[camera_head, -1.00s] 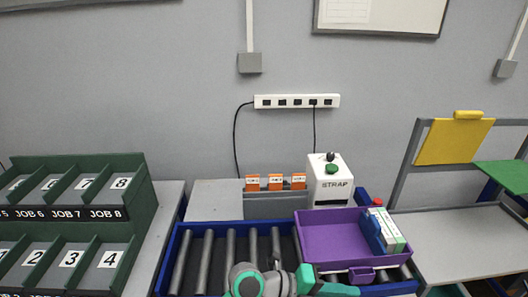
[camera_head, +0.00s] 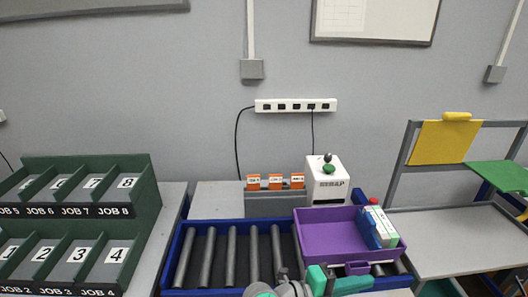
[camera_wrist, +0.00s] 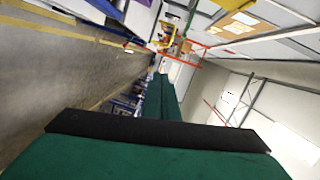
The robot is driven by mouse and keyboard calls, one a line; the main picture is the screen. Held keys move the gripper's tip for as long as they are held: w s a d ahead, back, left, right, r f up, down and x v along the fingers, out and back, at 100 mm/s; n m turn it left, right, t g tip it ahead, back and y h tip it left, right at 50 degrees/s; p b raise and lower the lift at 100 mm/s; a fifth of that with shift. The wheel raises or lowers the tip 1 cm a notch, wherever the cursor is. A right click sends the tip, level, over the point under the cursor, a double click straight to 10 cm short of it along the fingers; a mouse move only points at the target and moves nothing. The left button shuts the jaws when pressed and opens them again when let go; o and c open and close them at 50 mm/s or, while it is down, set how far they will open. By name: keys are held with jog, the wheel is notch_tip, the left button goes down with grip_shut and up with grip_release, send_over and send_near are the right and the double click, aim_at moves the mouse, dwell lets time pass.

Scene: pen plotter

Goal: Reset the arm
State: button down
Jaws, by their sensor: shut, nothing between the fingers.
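My gripper (camera_wrist: 163,98) shows in the wrist view as two long green fingers lying together, shut and empty. It points out over open room, away from the conveyor and bins. In the head view, a green and grey part of my arm shows at the bottom edge, in front of the roller conveyor (camera_head: 231,257). My fingertips cannot be made out there.
A purple tray (camera_head: 325,245) holding boxes (camera_head: 378,228) sits on the conveyor's right part. Behind it stands a white STRAP machine (camera_head: 326,180). Green job bins (camera_head: 140,210) stand at left. A grey table (camera_head: 450,235) is at right, with bare top.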

jog(key=w+a+f+n+t+y, duration=0.1)
jog(key=a+f+n+t+y, duration=0.2)
jog(key=n+t, duration=0.6)
jog(key=a+f+n+t+y, duration=0.1)
jog(key=f+n+t+y, duration=0.3)
jog(key=n, duration=1)
jog(key=s+a+f+n+y, duration=0.7)
jog(key=s+a+f, duration=0.15)
jog(key=s, duration=0.25)
jog(key=s+a, duration=0.3)
jog(key=s, duration=0.3)
jog(key=s+a+g+y, duration=0.1)
jog(key=s+a, duration=0.3)
jog(key=s, duration=0.3)
jog(key=s+a+n+y, duration=0.1)
jog(key=s+a, duration=0.3)
jog(key=s, duration=0.3)
jog(key=shift+f+g, duration=0.25)
jog(key=shift+g, duration=0.05)
